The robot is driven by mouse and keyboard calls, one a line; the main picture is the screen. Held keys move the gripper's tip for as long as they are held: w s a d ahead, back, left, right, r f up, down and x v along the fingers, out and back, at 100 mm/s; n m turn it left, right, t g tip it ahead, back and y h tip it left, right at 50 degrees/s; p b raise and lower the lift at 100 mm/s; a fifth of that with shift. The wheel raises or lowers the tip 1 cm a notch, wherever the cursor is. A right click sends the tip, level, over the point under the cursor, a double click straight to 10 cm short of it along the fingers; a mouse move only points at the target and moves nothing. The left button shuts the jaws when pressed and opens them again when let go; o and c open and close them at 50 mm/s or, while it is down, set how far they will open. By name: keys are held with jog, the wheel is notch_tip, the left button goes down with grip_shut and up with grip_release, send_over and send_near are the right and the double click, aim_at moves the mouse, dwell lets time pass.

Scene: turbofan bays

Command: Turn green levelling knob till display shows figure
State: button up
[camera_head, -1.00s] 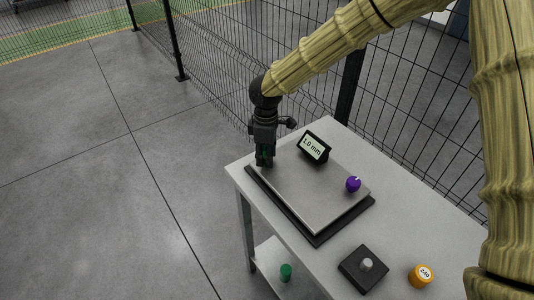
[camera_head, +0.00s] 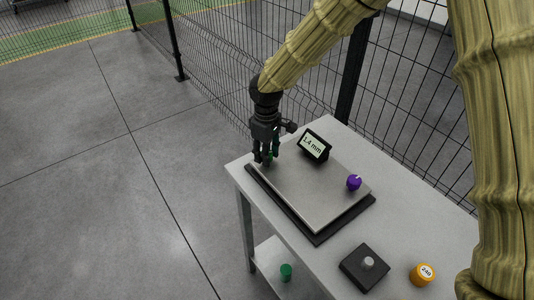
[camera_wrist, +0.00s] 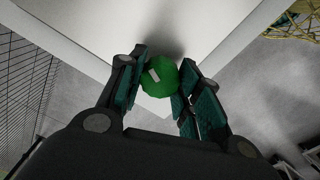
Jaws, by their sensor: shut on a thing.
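The green levelling knob (camera_wrist: 160,77) sits between my gripper's two fingers in the wrist view, with a pale mark on its top. My gripper (camera_head: 266,158) is shut on it at the far left corner of the levelling plate (camera_head: 308,190); there the knob is mostly hidden by the fingers. In the wrist view my gripper (camera_wrist: 158,85) touches the knob from both sides. The display (camera_head: 314,146) stands at the plate's back edge and reads 1.4 mm. A purple knob (camera_head: 354,183) with a pale mark is at the plate's right corner.
A black box with a grey knob (camera_head: 366,266) and an orange cap marked 240 (camera_head: 422,274) stand on the near part of the table (camera_head: 405,212). A green cylinder (camera_head: 286,272) is on the lower shelf. A wire fence (camera_head: 270,60) runs behind the table.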

jog(key=m, duration=0.3)
jog(key=shift+w+r+m, duration=0.3)
jog(key=shift+m, duration=0.1)
jog(key=shift+w+r+m, duration=0.1)
jog(key=shift+m, duration=1.7)
jog(key=o, duration=1)
jog(key=shift+o, duration=0.3)
jog(key=shift+s+f, duration=0.2)
notch_tip(320, 180, up, 12)
jog(key=shift+d, duration=0.1)
